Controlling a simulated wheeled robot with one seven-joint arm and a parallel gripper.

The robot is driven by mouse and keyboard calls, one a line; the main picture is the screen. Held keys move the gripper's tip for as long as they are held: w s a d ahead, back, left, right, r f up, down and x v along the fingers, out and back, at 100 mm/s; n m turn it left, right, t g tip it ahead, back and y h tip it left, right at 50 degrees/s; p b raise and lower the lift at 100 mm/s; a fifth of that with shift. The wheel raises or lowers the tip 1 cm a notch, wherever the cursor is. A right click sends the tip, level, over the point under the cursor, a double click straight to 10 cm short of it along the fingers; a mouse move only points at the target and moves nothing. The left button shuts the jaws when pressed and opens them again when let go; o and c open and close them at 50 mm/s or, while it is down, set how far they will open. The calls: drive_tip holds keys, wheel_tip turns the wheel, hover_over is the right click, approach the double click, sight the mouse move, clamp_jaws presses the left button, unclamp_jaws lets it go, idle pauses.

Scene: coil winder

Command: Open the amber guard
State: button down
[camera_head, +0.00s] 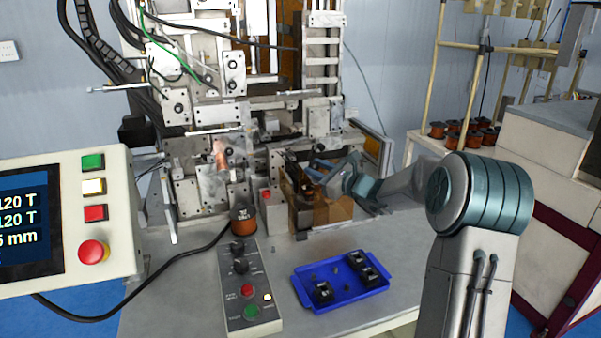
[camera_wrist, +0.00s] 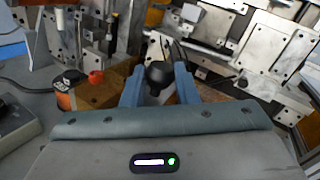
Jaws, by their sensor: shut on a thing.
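The amber guard (camera_head: 328,212) is a see-through brown-orange cover at the front of the winder, low and right of its middle. It also shows in the wrist view (camera_wrist: 103,92), left of my fingers. My gripper (camera_head: 320,168) is at the guard's upper edge, coming in from the right. In the wrist view my two blue fingers (camera_wrist: 158,74) are closed on a black knob (camera_wrist: 158,73), which shows between them. My fingers and palm hide part of the guard and how the knob joins it. I cannot tell how far the guard is swung.
A copper spool (camera_head: 243,221) stands left of the guard, beside a red button (camera_head: 266,197). A button box (camera_head: 246,290) and a blue tray (camera_head: 341,298) with black parts lie on the table in front. A control panel (camera_head: 70,215) stands at the left.

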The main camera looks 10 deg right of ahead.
drive_tip(key=d, duration=0.4)
drive_tip(key=w+d, duration=0.1)
drive_tip(key=shift+d, duration=0.4)
drive_tip(key=c, duration=1.4)
unclamp_jaws()
drive_tip(key=b+v, duration=0.2)
drive_tip(key=v, duration=1.1)
drive_tip(key=shift+s+d+b, duration=0.15)
drive_tip(key=shift+s+b, duration=0.2)
drive_tip(key=shift+s, duration=0.05)
